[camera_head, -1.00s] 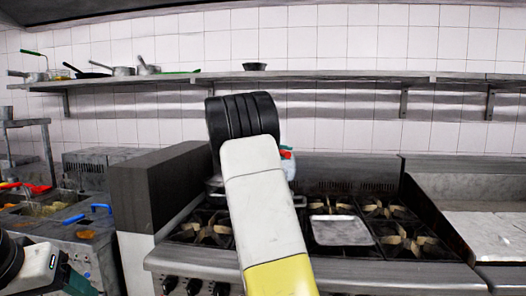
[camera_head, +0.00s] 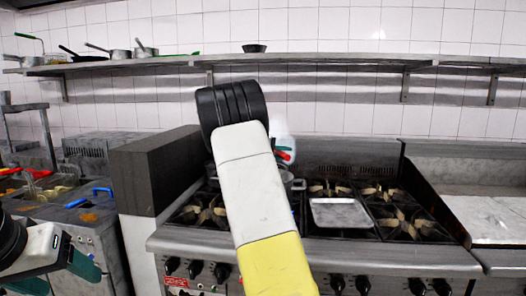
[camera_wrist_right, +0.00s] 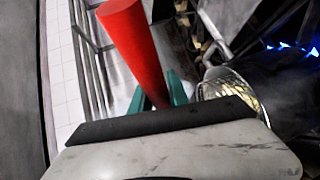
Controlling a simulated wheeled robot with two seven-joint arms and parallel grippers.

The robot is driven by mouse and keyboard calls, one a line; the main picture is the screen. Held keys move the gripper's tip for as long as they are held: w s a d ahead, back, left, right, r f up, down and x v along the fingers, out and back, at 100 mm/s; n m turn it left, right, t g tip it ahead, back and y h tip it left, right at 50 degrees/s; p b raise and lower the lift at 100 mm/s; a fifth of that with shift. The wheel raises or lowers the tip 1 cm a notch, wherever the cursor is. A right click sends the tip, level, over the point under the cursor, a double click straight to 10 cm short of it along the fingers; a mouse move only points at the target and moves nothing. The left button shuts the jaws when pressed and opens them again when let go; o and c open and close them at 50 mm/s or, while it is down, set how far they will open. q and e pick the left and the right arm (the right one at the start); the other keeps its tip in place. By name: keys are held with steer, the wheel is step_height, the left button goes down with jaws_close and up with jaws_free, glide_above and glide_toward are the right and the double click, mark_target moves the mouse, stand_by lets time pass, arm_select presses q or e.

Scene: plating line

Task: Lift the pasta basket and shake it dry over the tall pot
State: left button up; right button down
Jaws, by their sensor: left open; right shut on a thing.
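My right gripper (camera_head: 284,153) is over the stove, partly hidden by my own arm. In the right wrist view its green fingers (camera_wrist_right: 160,93) are shut on a thick red handle (camera_wrist_right: 130,45), which I take to be the pasta basket's. A round metal thing with a mesh-like surface (camera_wrist_right: 228,88) lies beyond the fingers; I cannot tell whether it is basket or pot. A metal pot (camera_head: 298,184) with a side handle stands on the stove below the right gripper, mostly hidden by my arm. My left gripper (camera_head: 62,274) is open and empty at the lower left.
The stove (camera_head: 325,262) has several burners and a flat metal tray (camera_head: 340,213) right of the pot. A dark block (camera_head: 155,175) stands left of the stove. Fryers (camera_head: 60,205) are further left. A wall shelf (camera_head: 330,62) holds pans.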

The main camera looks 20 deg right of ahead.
steer(key=shift+r, duration=0.1)
step_height(320, 180, up, 5)
step_height(320, 180, down, 5)
steer(key=shift+r, duration=0.1)
stand_by(0.5)
step_height(320, 180, up, 11)
stand_by(1.1)
